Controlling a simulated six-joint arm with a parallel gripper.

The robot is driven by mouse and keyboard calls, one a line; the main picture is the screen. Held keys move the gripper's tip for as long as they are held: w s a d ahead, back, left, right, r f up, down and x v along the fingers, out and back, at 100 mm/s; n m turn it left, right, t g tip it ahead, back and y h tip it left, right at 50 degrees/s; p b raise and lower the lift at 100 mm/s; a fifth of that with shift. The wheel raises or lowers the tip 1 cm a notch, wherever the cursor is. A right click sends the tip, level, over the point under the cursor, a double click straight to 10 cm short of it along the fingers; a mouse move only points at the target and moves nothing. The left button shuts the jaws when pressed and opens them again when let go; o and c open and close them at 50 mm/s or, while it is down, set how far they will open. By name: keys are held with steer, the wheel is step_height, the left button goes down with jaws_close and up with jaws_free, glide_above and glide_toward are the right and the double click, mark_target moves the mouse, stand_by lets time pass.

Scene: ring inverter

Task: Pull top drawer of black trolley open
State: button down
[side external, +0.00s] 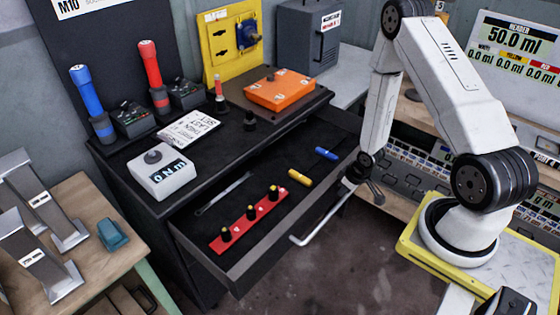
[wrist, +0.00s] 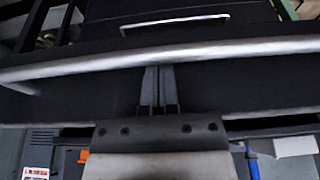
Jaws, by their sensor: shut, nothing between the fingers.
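The black trolley (side external: 130,170) stands left of centre in the side external view. Its top drawer (side external: 262,240) is pulled well out, showing its dark inside. The drawer's pale bar handle (side external: 322,222) runs along the front; it also spans the wrist view (wrist: 230,49). My gripper (side external: 373,190) is at the handle's right end in the side external view, just outside the drawer front. In the wrist view its fingers (wrist: 158,72) are together at the lower edge of the bar, with nothing between them. Whether they touch the bar or reach behind it, I cannot tell.
The drawer holds a red strip with black knobs (side external: 247,219), a wrench (side external: 222,193), a yellow tool (side external: 299,177) and a blue tool (side external: 326,153). On the trolley top are an orange box (side external: 279,90) and a torque tester (side external: 162,174). Floor before the drawer is clear.

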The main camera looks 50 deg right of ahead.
steer(key=s, duration=0.4)
steer(key=shift+s, duration=0.2)
steer(key=shift+r, duration=0.1)
steer(key=v, duration=0.9)
steer(key=shift+s+r, duration=0.15)
steer(key=shift+r, duration=0.2)
stand_by(0.5)
steer(key=shift+r, duration=0.1)
steer(key=w+a+r, duration=0.3)
steer(key=a+r, duration=0.4)
steer(key=a, duration=0.1)
steer(key=w+a+r+g, duration=0.1)
steer(key=w+a+r, duration=0.1)
steer(key=a+r, duration=0.6)
steer(key=shift+w+a+r, duration=0.15)
steer(key=shift+w+a, duration=0.1)
steer(key=shift+w, duration=0.15)
